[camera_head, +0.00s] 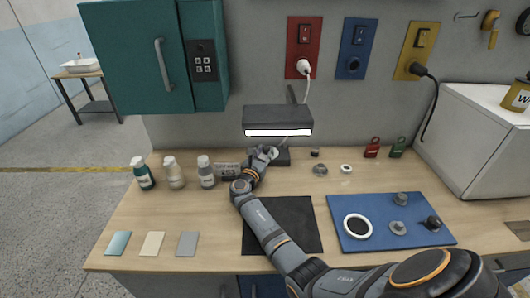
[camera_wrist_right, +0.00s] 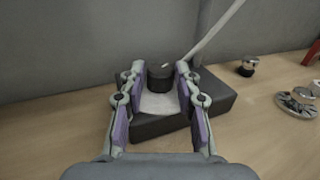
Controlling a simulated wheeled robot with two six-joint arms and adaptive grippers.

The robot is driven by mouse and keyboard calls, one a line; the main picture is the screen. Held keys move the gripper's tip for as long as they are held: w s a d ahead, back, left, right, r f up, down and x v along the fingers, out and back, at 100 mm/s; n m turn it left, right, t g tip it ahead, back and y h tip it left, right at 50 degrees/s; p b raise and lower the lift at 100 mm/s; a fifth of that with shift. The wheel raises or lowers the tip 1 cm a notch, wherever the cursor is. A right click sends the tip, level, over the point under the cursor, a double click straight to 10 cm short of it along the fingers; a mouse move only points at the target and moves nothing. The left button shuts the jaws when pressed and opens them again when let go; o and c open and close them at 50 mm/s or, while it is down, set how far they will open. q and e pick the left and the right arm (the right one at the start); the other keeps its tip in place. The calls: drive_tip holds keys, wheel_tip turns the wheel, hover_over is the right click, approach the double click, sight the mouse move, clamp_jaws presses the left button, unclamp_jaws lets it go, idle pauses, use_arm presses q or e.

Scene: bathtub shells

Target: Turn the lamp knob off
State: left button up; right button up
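The lamp (camera_head: 278,115) stands at the back of the table, and its white light strip is lit. Its dark base (camera_head: 283,157) is partly hidden by my right gripper (camera_head: 269,153). In the right wrist view, the dark round lamp knob (camera_wrist_right: 160,78) stands up from a pale plate on the base (camera_wrist_right: 205,108). My right gripper (camera_wrist_right: 158,72) is open, with one finger on each side of the knob. I cannot tell whether either finger touches it. My left gripper is not in view.
Several bottles (camera_head: 174,174) and a small dark box (camera_head: 228,170) stand left of my right gripper. A blue mat (camera_head: 385,240) with round parts lies at the right. Small metal parts (camera_head: 320,170) sit right of the base. A teal cabinet (camera_head: 140,60) hangs at upper left.

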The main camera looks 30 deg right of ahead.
clamp_jaws()
drive_tip(key=shift+s+d+r+n+t+y+p, duration=0.15)
drive_tip(key=shift+n+t+y+p, duration=0.65)
drive_tip(key=shift+p, duration=0.35)
drive_tip(key=shift+s+d+n+t+y+p, duration=0.1)
drive_tip(key=shift+n+t+y+p, duration=0.3)
drive_tip(key=shift+t, duration=0.1)
drive_tip(key=shift+d+n+t+y+p, duration=0.15)
drive_tip(key=shift+n+t+y+p, duration=0.25)
drive_tip(key=shift+n+t+y, duration=0.5)
drive_tip(key=shift+s+n+t+y, duration=0.1)
drive_tip(key=shift+n+t+y, duration=0.2)
drive_tip(key=shift+y, duration=0.4)
drive_tip(key=shift+d+f+n+t+y, duration=0.1)
drive_tip(key=shift+f+n+t+y, duration=0.1)
drive_tip(key=shift+n+y, duration=0.25)
drive_tip(key=shift+d+f+n+t+y, duration=0.1)
drive_tip(key=shift+n+t+y, duration=0.15)
drive_tip(key=shift+y, duration=0.3)
drive_tip(key=n+t+y+b, duration=0.1)
drive_tip(key=y+b, duration=0.1)
drive_tip(key=shift+s+d+n+y, duration=0.1)
drive_tip(key=shift+d+n+y, duration=0.05)
drive_tip(key=shift+n+y, duration=0.25)
drive_tip(key=shift+n+y+b, duration=0.35)
drive_tip(key=shift+n+y, duration=0.05)
drive_tip(key=shift+y, duration=0.2)
drive_tip(key=shift+r, duration=0.1)
